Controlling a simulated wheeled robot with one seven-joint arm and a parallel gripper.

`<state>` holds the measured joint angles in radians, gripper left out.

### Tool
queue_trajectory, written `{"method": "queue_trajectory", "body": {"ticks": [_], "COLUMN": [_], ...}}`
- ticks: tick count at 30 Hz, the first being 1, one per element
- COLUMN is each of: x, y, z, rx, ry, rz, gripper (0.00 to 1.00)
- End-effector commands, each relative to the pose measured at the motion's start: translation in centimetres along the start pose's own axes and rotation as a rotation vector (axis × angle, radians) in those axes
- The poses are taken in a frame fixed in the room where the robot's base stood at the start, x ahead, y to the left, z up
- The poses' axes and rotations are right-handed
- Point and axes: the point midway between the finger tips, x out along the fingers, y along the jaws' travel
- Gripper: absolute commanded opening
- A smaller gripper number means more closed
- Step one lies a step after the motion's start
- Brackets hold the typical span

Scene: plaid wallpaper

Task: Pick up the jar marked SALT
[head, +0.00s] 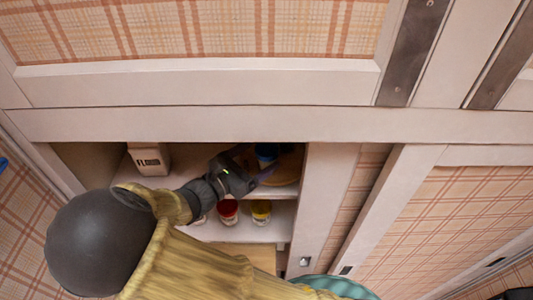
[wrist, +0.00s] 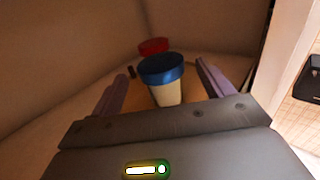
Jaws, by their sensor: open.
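A white jar with a blue lid (wrist: 163,72) stands between my gripper's fingers in the wrist view, slightly ahead of the palm. Its blue lid also shows in the head view (head: 266,151) on the upper cupboard shelf. No marking on it can be read, so I cannot tell whether it is the SALT jar. My gripper (wrist: 160,70) is open, with one purple finger on each side of the jar. I cannot tell whether either finger touches it. In the head view my gripper (head: 268,171) reaches into the cupboard, and my arm hides part of the shelves.
A red-lidded thing (wrist: 153,46) stands behind the blue-lidded jar. Both are on a brown wooden surface (head: 287,173). A box marked FLOUR (head: 149,159) stands left on the upper shelf. Cupboard walls are close.

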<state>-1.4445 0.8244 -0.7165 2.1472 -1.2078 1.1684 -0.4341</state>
Motion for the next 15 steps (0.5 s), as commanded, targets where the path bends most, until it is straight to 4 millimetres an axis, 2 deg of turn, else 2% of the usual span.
{"method": "queue_trajectory", "body": {"ticks": [10, 15], "x": [0.2, 1.7], "y": [0.1, -0.1], "z": [0.0, 0.4], "rx": [-0.001, -0.004], "ry": [0.001, -0.001], "rz": [0.003, 0.000], "gripper": [0.80, 0.80]}}
